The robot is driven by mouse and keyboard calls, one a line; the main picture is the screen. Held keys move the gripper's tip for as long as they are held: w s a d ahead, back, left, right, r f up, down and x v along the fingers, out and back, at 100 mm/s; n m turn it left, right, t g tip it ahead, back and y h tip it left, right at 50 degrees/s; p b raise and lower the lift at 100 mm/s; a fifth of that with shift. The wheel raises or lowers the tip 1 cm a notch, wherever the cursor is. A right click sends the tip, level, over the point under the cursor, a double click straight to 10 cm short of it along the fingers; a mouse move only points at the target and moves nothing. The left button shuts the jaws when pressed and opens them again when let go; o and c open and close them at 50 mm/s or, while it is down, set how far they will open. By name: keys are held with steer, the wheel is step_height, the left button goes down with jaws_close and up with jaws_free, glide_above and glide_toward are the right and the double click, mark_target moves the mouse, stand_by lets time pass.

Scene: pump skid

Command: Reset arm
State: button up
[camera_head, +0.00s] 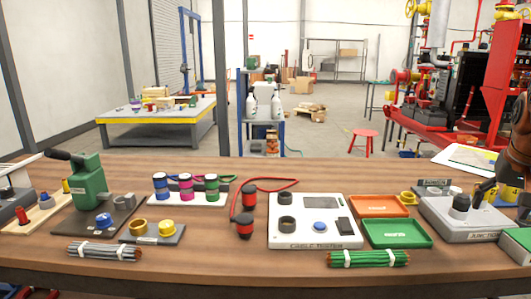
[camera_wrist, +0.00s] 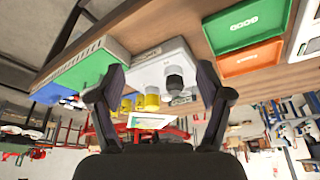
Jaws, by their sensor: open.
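My gripper (camera_wrist: 160,76) is open in the wrist view, with its two dark fingers spread apart and nothing between them. The wrist view is upside down. Beyond the fingers is the grey junction box (camera_wrist: 150,72) with a dark round connector (camera_wrist: 174,82) on it and yellow connectors near it. In the head view my dark gripper (camera_head: 487,190) shows at the right edge, over or close to the junction box (camera_head: 455,220). Its dark connector (camera_head: 460,205) stands upright, apart from the fingers as far as I can tell.
A green tray (camera_head: 397,233) and an orange tray (camera_head: 379,206) lie left of the junction box. The cable tester (camera_head: 315,222), a green press (camera_head: 88,185) and cable bundles (camera_head: 368,259) are on the wooden bench (camera_head: 180,270). A red stool (camera_head: 364,142) stands behind.

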steer(key=s+a+f+n+g+y, duration=0.1)
steer(key=s+a+f+n, duration=0.3)
steer(key=a, duration=0.6)
steer(key=s+a+f+g+y, duration=0.1)
steer(key=s+a+f, duration=0.1)
steer(key=a+f, duration=0.6)
steer(key=s+a+f+n+g, duration=0.1)
steer(key=s+a+f, duration=0.3)
steer(key=s, duration=0.3)
steer(key=s+a+f+g, duration=0.2)
steer(key=s+a+f, duration=0.2)
steer(key=s, duration=0.2)
steer(key=s+a+f+n+g, duration=0.1)
steer(key=s+a+f, duration=0.3)
steer(key=s, duration=0.3)
step_height(320, 180, up, 23)
steer(key=s+p, duration=0.1)
steer(key=p, duration=2)
steer(key=shift+t+p, duration=0.3)
steer(key=shift+t, duration=0.1)
